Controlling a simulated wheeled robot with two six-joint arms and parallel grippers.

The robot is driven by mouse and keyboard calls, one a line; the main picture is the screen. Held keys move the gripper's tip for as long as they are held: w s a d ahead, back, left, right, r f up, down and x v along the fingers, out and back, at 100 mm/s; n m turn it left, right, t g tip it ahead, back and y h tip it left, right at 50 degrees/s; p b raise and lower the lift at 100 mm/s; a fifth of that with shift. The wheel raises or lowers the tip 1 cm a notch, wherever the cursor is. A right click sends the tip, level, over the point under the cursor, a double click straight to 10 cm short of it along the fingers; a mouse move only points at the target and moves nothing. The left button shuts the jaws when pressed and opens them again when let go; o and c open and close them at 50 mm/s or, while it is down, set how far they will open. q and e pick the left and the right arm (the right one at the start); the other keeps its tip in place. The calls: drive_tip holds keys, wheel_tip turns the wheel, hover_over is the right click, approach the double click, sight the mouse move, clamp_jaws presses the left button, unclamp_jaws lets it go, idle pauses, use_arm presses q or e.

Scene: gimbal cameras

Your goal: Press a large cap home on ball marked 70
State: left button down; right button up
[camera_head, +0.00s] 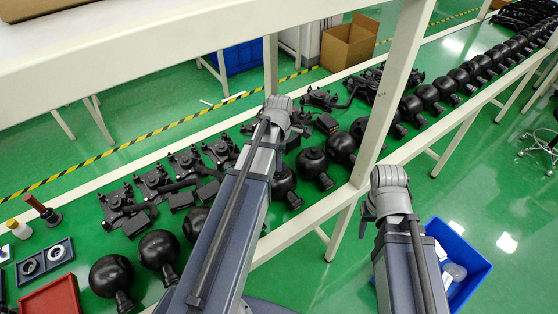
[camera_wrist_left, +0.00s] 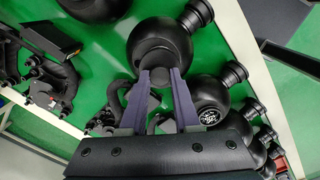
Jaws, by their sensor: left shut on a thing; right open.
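In the left wrist view, my left gripper (camera_wrist_left: 162,82) is shut on a dark round piece (camera_wrist_left: 156,62), seemingly a cap, mostly hidden by the fingers. It lies right against a black ball (camera_wrist_left: 170,36) with a neck at its upper right; I cannot tell whether it is seated. No number shows on this ball. The ball beside it (camera_wrist_left: 208,92) bears a white mark too small to read. In the head view, my left arm reaches over the row of black balls (camera_head: 311,161), and its gripper is hidden. My right gripper is out of sight.
Black brackets (camera_head: 153,181) line the green bench behind the balls. A white post and rail (camera_head: 395,90) stand close to my arms. A blue tray with rings (camera_head: 44,274) and a red tray (camera_head: 50,300) lie left. A blue bin (camera_head: 480,270) stands right.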

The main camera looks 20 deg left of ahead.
use_arm(q)
drive_tip(key=shift+f+b, duration=0.85)
drive_tip(key=shift+b, duration=0.05)
idle(0.3)
drive_tip(key=c, duration=0.6)
unclamp_jaws()
drive_tip(key=shift+r, duration=0.1)
drive_tip(key=shift+o, duration=0.2)
drive_tip(key=shift+r, duration=0.1)
wheel_tip(320, 180, up, 8)
drive_tip(key=p, duration=0.8)
drive_tip(key=shift+f, duration=0.2)
